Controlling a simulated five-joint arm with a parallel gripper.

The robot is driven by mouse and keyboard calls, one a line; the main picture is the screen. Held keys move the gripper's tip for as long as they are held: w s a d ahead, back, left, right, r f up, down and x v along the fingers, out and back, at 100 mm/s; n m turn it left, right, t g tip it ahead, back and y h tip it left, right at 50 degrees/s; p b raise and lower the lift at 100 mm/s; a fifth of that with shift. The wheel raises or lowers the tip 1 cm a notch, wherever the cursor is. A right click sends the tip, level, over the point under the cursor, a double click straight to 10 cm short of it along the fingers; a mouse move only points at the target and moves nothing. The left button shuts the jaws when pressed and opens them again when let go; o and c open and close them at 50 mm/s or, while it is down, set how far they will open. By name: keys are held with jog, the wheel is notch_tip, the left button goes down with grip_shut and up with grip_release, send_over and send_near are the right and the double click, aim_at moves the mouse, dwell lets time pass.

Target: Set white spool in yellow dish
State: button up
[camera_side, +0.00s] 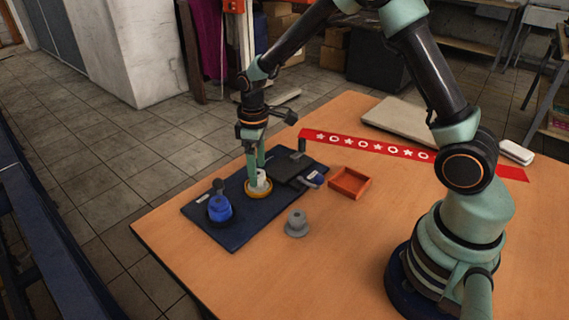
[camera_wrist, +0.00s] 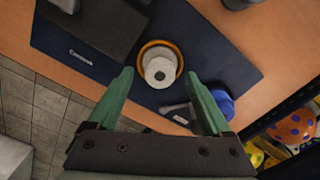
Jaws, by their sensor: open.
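The white spool (camera_wrist: 160,68) sits upright in the yellow dish (camera_wrist: 176,50), whose rim shows around it in the wrist view. In the side view the spool (camera_side: 262,184) is partly hidden behind a finger, and the dish (camera_side: 257,193) rests on the dark blue mat. My gripper (camera_wrist: 158,80) is open, with one green finger on either side of the spool and visible gaps between. In the side view my gripper (camera_side: 256,176) points down at the dish, fingertips near the spool.
A blue bottle-like item (camera_side: 219,208) stands left of the dish on the blue mat (camera_side: 236,236). A dark flat box (camera_side: 293,168) lies close behind right. A grey spool-like piece (camera_side: 297,224) and a red tray (camera_side: 349,183) are on the wooden table, whose front is clear.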

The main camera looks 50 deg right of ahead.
notch_tip(320, 180, up, 12)
jog(key=s+r+m+t, duration=0.2)
jog(key=s+r+m, duration=0.1)
jog(key=s, duration=0.4)
jog(key=s+d+r+m+t, duration=0.1)
jog(key=s+r+m+t, duration=0.2)
jog(key=s, duration=0.5)
jog(key=shift+s+d+r+t, duration=0.25)
jog(key=shift+r+t, duration=0.05)
jog(key=shift+r, duration=0.3)
